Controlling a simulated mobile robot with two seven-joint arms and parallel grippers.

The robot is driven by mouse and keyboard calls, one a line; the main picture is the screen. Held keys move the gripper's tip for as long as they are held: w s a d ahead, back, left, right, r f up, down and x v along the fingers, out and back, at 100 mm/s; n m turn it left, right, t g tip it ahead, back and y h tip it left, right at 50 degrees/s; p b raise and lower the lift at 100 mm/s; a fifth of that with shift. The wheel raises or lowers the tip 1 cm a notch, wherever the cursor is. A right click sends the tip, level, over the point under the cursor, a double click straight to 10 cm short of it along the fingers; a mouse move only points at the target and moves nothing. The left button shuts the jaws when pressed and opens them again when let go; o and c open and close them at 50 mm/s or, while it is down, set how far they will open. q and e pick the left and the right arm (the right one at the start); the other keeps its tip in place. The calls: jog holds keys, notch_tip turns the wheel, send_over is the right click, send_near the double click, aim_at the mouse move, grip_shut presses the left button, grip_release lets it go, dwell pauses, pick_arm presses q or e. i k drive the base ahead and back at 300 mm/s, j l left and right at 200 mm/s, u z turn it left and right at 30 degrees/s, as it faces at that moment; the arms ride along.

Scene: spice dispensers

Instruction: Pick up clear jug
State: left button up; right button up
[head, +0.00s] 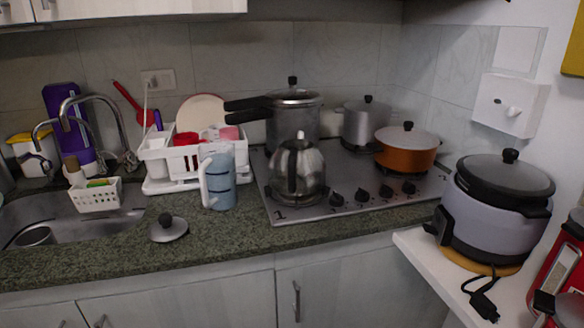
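A see-through, blue-tinted jug (222,184) with a white handle on its left side stands upright on the green granite counter (125,240). It is in front of the dish rack and just left of the stove. A shiny kettle (310,176) with a dark handle stands to its right on the stove's front left. Neither of my grippers shows in the head view.
A white dish rack (158,182) stands behind the jug. A loose pot lid (168,229) lies at the front left. The stove (350,204) bears several pots. A sink (95,222) is at left. A rice cooker (495,215) stands on a white shelf (425,252) at right.

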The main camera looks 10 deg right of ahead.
aim_at(217, 168)
jog(key=k+j+z, duration=0.2)
jog(key=z, duration=0.3)
jog(key=k+z, duration=0.3)
jog(key=z, duration=0.2)
jog(key=j, duration=0.05)
